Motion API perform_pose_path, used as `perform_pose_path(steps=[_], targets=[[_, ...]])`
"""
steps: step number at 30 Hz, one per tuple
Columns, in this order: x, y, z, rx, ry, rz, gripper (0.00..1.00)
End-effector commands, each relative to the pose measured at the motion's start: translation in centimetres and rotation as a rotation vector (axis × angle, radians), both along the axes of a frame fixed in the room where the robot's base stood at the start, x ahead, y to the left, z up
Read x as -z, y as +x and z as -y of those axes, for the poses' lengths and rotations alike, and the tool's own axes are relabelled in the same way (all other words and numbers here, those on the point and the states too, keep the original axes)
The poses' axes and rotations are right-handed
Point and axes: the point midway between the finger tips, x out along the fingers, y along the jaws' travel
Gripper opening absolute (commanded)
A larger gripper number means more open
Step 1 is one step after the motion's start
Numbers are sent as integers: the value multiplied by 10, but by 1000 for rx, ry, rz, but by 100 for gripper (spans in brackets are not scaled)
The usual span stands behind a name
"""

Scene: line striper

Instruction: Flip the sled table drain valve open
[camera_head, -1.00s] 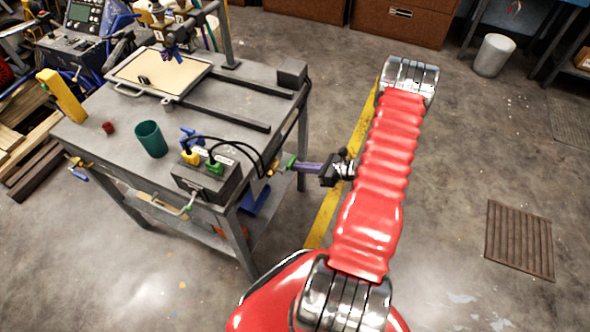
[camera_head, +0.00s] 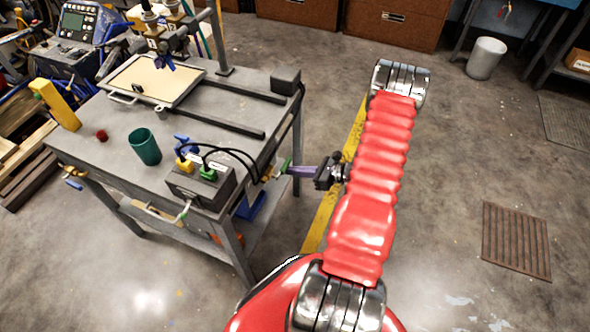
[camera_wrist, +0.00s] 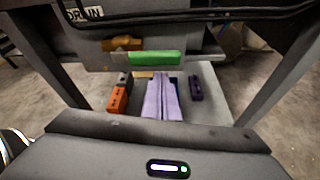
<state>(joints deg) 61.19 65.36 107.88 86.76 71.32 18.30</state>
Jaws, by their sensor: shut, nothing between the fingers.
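The drain valve shows in the wrist view as a brass body (camera_wrist: 122,44) with a green lever (camera_wrist: 155,58) lying sideways, under a partly hidden label (camera_wrist: 84,14). In the head view its green lever (camera_head: 286,166) is at the right end of the sled table (camera_head: 110,160). My gripper's purple fingers (camera_wrist: 163,80) are shut and empty, with their tips close below the green lever. I cannot tell whether they touch it. The gripper also shows in the head view (camera_head: 294,170), reaching leftward to the lever.
Another green-handled valve (camera_head: 182,212) and a blue-handled one (camera_head: 74,184) are on the front edge. A teal cup (camera_head: 145,146) stands on top. Orange (camera_wrist: 117,98) and dark purple (camera_wrist: 195,88) items lie below.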

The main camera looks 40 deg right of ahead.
Motion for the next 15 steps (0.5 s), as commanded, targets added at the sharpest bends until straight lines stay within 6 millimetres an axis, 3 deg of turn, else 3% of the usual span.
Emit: perform_pose_path(steps=[9,15], targets=[[30,-2,1,1,0,-1,0],[19,-27,14,5,-2,0,0]])
